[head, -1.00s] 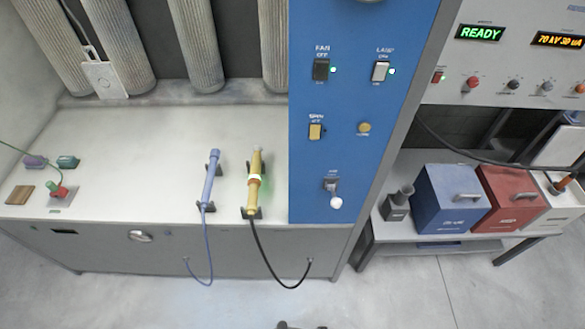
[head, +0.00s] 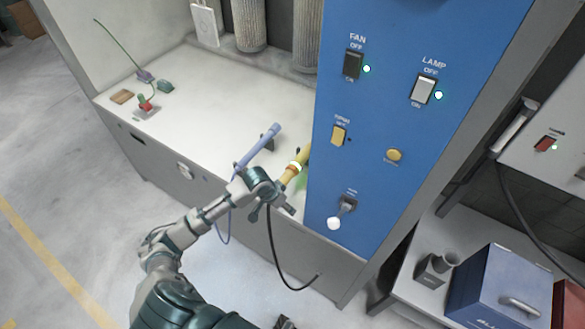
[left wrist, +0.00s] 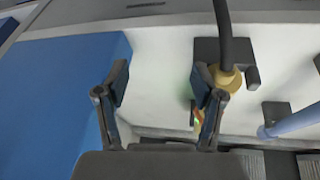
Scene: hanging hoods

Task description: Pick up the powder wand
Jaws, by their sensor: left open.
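Two wands lie in dark cradles on the pale bench: a yellow one (head: 300,160) with a black cable, and a blue-violet one (head: 262,146) with a blue cable. I cannot tell from any label which is the powder wand. My left gripper (head: 275,204) is at the bench's front edge by the yellow wand and hides its near end. In the left wrist view, my left gripper (left wrist: 160,78) is open and empty. The yellow wand's cable end (left wrist: 228,78) is just right of the right-hand finger, not between the fingers. The blue wand (left wrist: 300,122) is farther right.
A blue switch panel (head: 400,130) stands close right of the yellow wand; it also shows in the left wrist view (left wrist: 65,95). The black cable (head: 275,250) hangs in front of the bench. A small red item (head: 145,103) sits at the bench's left. The bench middle is clear.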

